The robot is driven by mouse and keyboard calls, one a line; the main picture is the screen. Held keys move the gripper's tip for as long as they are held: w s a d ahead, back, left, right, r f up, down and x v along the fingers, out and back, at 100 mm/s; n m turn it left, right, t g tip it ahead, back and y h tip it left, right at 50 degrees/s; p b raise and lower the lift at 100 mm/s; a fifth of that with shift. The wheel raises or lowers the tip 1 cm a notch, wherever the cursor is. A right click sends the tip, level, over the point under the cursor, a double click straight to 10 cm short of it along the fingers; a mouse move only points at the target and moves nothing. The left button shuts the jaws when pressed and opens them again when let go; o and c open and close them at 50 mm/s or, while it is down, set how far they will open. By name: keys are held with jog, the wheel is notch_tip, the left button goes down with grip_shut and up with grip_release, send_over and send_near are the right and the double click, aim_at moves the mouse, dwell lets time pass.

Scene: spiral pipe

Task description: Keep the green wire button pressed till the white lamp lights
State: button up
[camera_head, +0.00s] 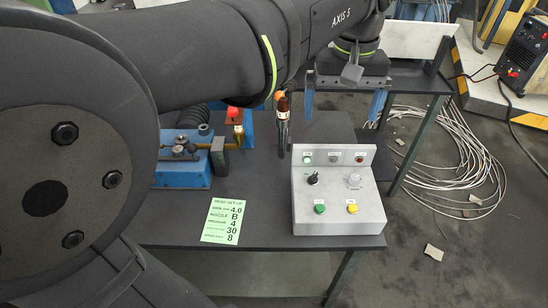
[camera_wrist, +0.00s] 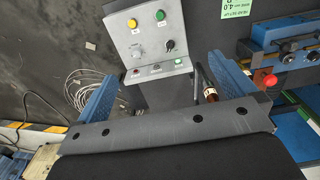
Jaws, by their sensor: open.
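The grey control box (camera_head: 338,215) stands on the table. Its green button (camera_head: 320,209) is at the front left, beside a yellow button (camera_head: 352,209); the green button also shows in the wrist view (camera_wrist: 160,15). On the raised back panel, the white lamp (camera_head: 334,159) sits between a green and a red lamp and looks dull grey; the wrist view shows it too (camera_wrist: 157,68). My gripper (camera_head: 341,115) is above and behind the box, its blue fingers wide apart with nothing between them. It touches no button.
A black switch (camera_head: 313,178) and a pale knob (camera_head: 354,181) sit on the box. A dark upright tool (camera_head: 283,125) stands close behind its left side. A blue fixture (camera_head: 180,172) is further left, and a green card (camera_head: 222,220) lies in front. Coiled cables (camera_head: 455,150) lie on the floor.

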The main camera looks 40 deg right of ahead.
jog(key=shift+r, duration=0.65)
